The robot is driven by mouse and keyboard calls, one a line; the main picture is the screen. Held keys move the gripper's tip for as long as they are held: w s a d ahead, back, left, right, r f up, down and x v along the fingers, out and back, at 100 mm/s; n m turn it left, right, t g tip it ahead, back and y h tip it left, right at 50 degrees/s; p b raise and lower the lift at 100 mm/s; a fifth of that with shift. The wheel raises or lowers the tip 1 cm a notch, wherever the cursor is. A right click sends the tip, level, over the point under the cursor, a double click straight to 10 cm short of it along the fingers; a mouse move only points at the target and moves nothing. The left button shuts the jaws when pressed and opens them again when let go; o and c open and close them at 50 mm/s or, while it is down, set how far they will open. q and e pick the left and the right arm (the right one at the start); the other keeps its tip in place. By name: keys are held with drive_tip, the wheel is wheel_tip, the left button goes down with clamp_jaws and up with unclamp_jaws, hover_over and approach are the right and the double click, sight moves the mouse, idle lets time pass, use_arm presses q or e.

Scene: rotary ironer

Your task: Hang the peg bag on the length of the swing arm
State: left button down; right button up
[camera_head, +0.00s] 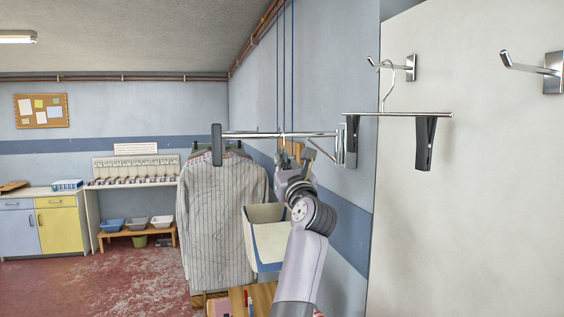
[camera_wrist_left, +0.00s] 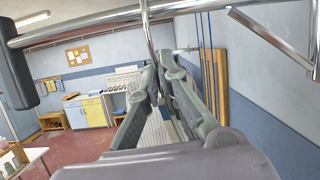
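The swing arm (camera_head: 255,134) is a chrome bar running level from a dark end piece at its left to a wall bracket. It also crosses the top of the left wrist view (camera_wrist_left: 95,27). The peg bag (camera_head: 268,240), cream with blue edging, hangs below the bar, partly behind my arm. My left gripper (camera_head: 287,160) is just under the bar. In the left wrist view its fingers (camera_wrist_left: 156,82) are closed around the thin metal stem of the bag's hook (camera_wrist_left: 149,35). The hook reaches up at the bar; its top is cut off there, so I cannot tell whether it bears on it.
Striped shirts (camera_head: 215,220) hang behind the bar at left. A clip hanger (camera_head: 400,114) hangs from a wall hook on the white panel at right, near a second hook (camera_head: 552,72). A wooden surface (camera_head: 262,296) lies below the bag. Open red floor is at left.

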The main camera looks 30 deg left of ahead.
use_arm(q)
drive_tip(key=shift+f+b, duration=0.3)
drive_tip(key=c, duration=1.7)
unclamp_jaws()
drive_tip(key=shift+f, duration=0.1)
drive_tip(key=v, duration=1.2)
